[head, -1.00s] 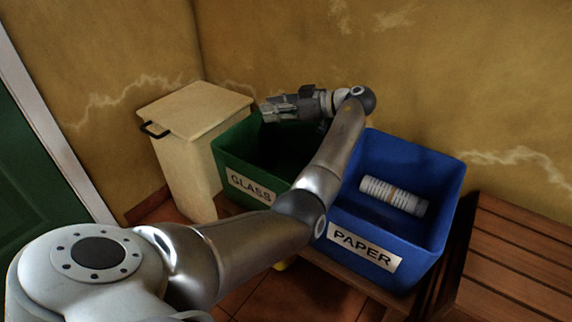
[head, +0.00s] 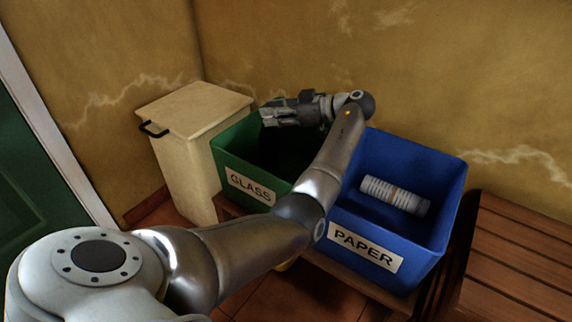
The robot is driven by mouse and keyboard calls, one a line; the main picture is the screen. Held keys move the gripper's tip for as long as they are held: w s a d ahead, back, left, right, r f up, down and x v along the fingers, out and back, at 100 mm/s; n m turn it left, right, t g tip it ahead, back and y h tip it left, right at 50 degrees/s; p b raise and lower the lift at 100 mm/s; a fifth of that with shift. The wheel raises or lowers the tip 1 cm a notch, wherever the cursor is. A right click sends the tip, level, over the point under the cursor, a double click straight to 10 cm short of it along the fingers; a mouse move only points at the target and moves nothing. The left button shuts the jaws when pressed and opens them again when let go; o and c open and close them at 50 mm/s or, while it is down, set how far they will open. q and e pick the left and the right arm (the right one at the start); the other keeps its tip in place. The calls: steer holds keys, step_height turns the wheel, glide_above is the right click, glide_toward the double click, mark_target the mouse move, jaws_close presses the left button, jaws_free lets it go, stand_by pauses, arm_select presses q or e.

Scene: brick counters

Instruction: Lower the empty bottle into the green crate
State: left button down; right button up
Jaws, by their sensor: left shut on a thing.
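The green crate (head: 227,156) carries a GLASS label and stands left of the blue crate. My left arm reaches across from the left and hides the green crate's right part. My left gripper (head: 272,116) is over the back of the green crate, fingers pointing left, at about rim height. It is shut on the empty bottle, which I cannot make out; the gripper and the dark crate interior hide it. My right gripper is out of view.
A blue crate (head: 449,208) labelled PAPER holds a pale ribbed roll (head: 395,195). A cream lidded bin (head: 186,168) stands left of the green crate. A slatted wooden bench (head: 520,255) is at the right. The wall (head: 440,70) is close behind.

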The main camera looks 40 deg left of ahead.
arm_select(q)
steer(key=c, duration=1.1)
jaws_free()
steer(key=shift+o, duration=0.2)
steer(key=shift+r, duration=0.15)
step_height(320, 180, up, 10)
steer(key=shift+f, duration=0.2)
